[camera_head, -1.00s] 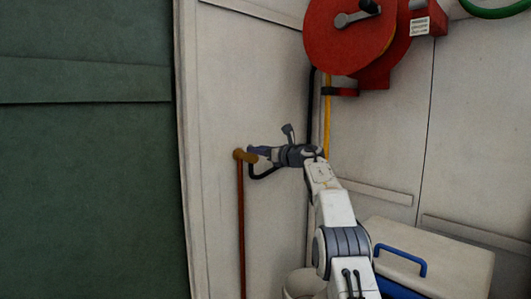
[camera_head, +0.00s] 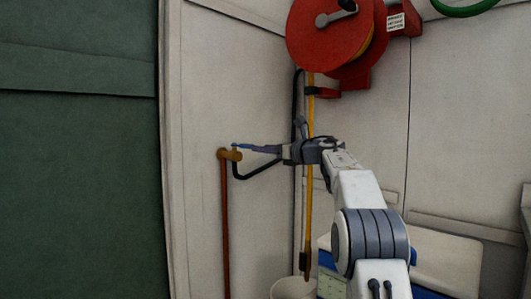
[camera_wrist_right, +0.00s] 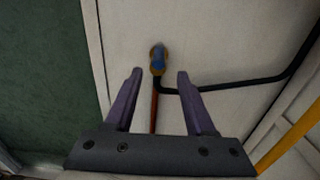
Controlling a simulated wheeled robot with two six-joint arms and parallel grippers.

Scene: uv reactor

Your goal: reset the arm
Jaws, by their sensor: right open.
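My right gripper (camera_head: 268,150) is open and empty. It is beside a brass fitting (camera_head: 231,155) with a blue part, at the top of a copper-coloured pipe (camera_head: 225,225) on the pale wall. In the right wrist view, the two purple fingers of my right gripper (camera_wrist_right: 160,72) stand apart. The brass and blue fitting (camera_wrist_right: 157,60) shows beyond the fingertips, between them and seemingly apart from them. My right arm comes up from the lower right of the head view. My left gripper is not in view.
A red hose reel (camera_head: 325,35) hangs on the wall above the arm. A yellow pole or hose (camera_head: 308,220) runs down to a white bucket (camera_head: 290,289). A black pipe (camera_wrist_right: 250,82) leaves the fitting. A pale box (camera_head: 450,262) stands behind my arm; a green wall (camera_head: 75,190) is left.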

